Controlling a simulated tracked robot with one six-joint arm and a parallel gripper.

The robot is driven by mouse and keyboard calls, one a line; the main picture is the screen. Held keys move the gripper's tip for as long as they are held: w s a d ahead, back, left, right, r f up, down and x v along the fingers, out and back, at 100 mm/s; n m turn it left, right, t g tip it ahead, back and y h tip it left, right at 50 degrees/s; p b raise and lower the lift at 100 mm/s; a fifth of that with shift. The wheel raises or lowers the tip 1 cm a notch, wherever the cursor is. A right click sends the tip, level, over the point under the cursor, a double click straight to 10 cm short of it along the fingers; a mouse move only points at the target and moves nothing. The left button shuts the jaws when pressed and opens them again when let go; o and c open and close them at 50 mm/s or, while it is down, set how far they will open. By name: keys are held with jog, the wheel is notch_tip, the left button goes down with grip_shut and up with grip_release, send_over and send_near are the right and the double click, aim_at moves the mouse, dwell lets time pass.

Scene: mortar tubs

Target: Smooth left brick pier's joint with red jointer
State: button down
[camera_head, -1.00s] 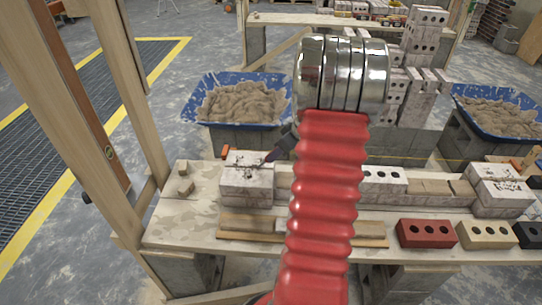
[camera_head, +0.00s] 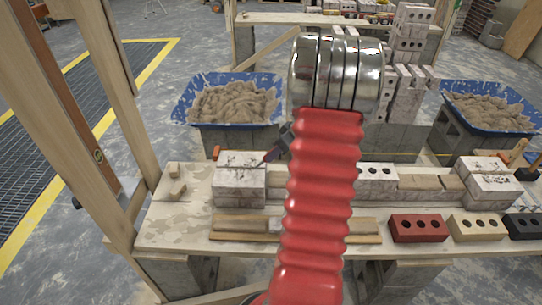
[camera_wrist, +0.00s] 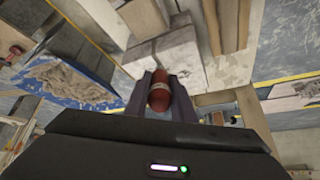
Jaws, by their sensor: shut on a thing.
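The left brick pier (camera_head: 240,195), a short stack of whitish bricks with dark smears on top, stands on the wooden bench. It also shows in the wrist view (camera_wrist: 170,52), just beyond my fingers. My gripper (camera_wrist: 160,92) is shut on the rounded red handle of the red jointer (camera_wrist: 159,97). The jointer's working end is hidden in the wrist view. In the head view my red arm hides most of the gripper; a dark part shows beside the pier's upper right. I cannot tell whether the jointer touches the joint.
Blue mortar tubs stand behind the bench at left (camera_head: 228,103) and right (camera_head: 490,112). The right pier (camera_head: 486,190) stands at the bench's far end. Red (camera_head: 418,228), tan and black bricks line the front edge. Wooden posts (camera_head: 105,90) rise at left.

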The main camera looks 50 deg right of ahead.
jog(key=shift+s+d, duration=0.1)
jog(key=shift+s+d+f, duration=0.1)
jog(key=shift+s+d, duration=0.25)
jog(key=shift+s, duration=0.2)
jog(key=shift+w+a, duration=0.7)
jog(key=shift+w, duration=0.2)
jog(key=shift+w, duration=0.1)
jog(key=shift+w+a, duration=0.2)
jog(key=shift+a, duration=0.05)
